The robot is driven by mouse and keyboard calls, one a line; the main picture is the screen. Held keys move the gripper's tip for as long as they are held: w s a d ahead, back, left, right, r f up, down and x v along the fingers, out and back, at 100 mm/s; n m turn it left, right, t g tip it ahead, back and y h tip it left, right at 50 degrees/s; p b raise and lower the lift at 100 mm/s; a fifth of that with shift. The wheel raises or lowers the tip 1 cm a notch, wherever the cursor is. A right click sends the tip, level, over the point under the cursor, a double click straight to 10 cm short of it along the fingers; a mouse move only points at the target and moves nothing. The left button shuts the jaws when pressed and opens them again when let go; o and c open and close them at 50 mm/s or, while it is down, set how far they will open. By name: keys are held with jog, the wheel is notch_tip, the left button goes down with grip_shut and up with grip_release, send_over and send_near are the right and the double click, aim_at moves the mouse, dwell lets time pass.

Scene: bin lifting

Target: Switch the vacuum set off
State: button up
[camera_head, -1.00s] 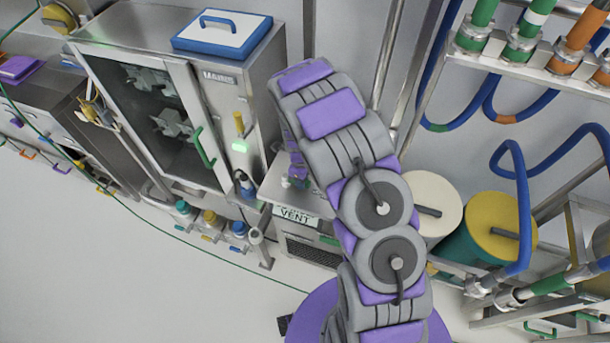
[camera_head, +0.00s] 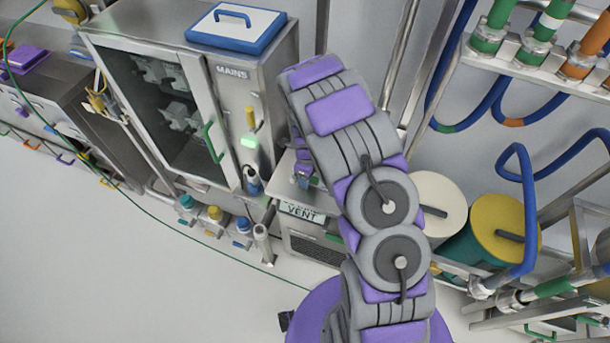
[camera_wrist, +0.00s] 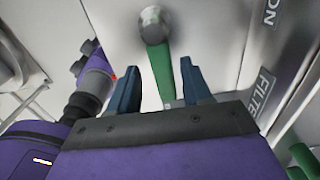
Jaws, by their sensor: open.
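In the wrist view, a green lever (camera_wrist: 161,72) hangs from a round metal pivot (camera_wrist: 153,24) on a pale steel face. My gripper (camera_wrist: 157,68) is open, with its dark blue fingers on either side of the lever in the picture. The lever's lower end is close to the right finger; I cannot tell if they touch. In the head view, a low steel unit with a "VENT" label (camera_head: 303,212) stands beside my arm, probably the vacuum set. My arm hides the lever and most of my gripper there.
A steel cabinet marked "MAINS" (camera_head: 232,72) with a lit green light (camera_head: 249,141) stands left of my arm. White (camera_head: 437,200) and yellow-topped (camera_head: 502,222) cylinders and blue hoses stand right. A "FILTER" label (camera_wrist: 264,88) is near my gripper. The floor is clear at lower left.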

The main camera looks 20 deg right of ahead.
jog(key=shift+d+r, duration=0.2)
jog(key=shift+d, duration=0.3)
notch_tip(320, 180, up, 17)
jog(key=a+p, duration=0.1)
jog(key=shift+a+f, duration=0.1)
jog(key=shift+a, duration=0.1)
